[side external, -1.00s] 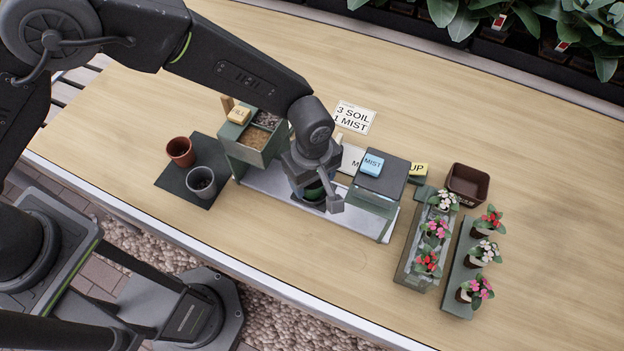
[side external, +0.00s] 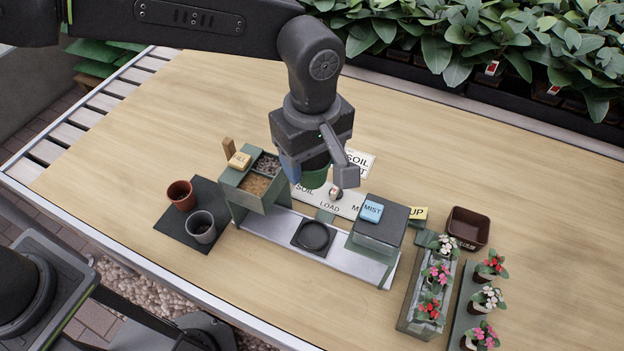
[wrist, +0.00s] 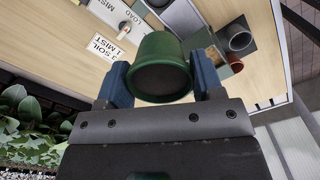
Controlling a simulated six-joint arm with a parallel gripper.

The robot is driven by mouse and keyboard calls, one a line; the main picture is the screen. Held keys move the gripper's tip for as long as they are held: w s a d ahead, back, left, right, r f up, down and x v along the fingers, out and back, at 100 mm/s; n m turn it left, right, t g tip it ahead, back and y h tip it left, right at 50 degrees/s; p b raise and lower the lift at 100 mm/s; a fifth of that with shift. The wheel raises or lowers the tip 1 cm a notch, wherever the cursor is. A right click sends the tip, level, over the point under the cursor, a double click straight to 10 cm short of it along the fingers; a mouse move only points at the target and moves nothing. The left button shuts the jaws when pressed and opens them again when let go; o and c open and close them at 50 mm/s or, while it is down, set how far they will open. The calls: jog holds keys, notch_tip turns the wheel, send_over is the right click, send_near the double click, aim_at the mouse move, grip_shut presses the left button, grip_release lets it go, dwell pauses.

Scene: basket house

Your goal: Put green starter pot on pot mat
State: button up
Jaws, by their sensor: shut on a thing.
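The green starter pot (side external: 316,176) hangs in the air between the fingers of my gripper (side external: 319,165), above the middle station. In the wrist view the green pot (wrist: 160,62) sits between both blue fingers of my gripper (wrist: 160,72), with its dark opening facing the camera. The dark pot mat (side external: 172,223) lies flat on the table at the left. A terracotta pot (side external: 180,195) and a grey pot (side external: 201,227) stand upright on it. The green pot is apart from the mat, well to its right.
The soil bins (side external: 250,186) stand between the mat and my gripper. A round dark plate (side external: 314,236) on the station is empty. The mist box (side external: 379,222), a brown bin (side external: 469,226) and trays of flowers (side external: 437,275) stand to the right.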

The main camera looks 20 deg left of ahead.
jog(key=a+m, duration=0.2)
jog(key=a, duration=2)
jog(key=shift+w+a+f, duration=0.1)
jog(key=shift+w+f, duration=0.05)
jog(key=shift+f, duration=3.5)
jog(key=shift+w+f, duration=0.1)
jog(key=shift+f, duration=3.5)
jog(key=shift+w+a+f, duration=0.1)
jog(key=shift+w+f, duration=0.05)
jog(key=shift+f, duration=3.5)
jog(key=shift+f, duration=0.2)
jog(key=o, duration=1.2)
jog(key=shift+c, duration=0.2)
